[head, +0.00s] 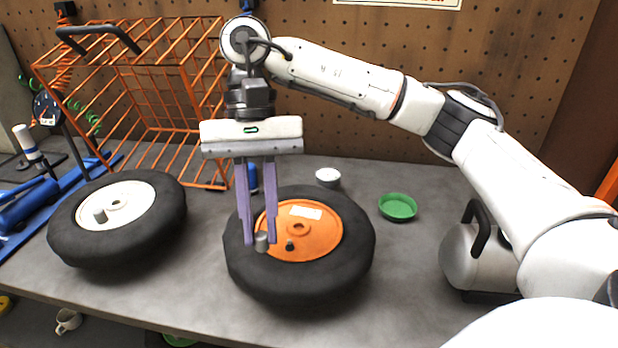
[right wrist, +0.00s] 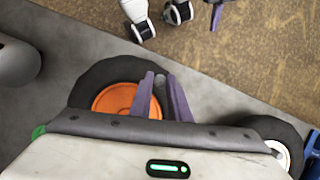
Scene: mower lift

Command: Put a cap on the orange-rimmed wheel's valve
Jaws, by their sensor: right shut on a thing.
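The orange-rimmed wheel (head: 345,270) lies flat on the bench; its rim also shows in the right wrist view (right wrist: 113,99). A short black stub, seemingly the valve (head: 290,246), stands on the rim near the hub. My right gripper (head: 260,241) points down with its purple fingers shut on a small grey cap (head: 261,243). The cap is over the rim's left part, left of the stub and apart from it in the picture; its exact height is unclear. In the right wrist view the cap (right wrist: 160,84) shows partly between the fingers. My left gripper is out of view.
A white-rimmed wheel (head: 70,238) with a grey cylinder on its rim lies left. An orange wire basket (head: 150,75) stands behind. A white-topped small dish (head: 328,177), a green dish (head: 398,207) and a grey tank (head: 475,255) are at right. The front middle is clear.

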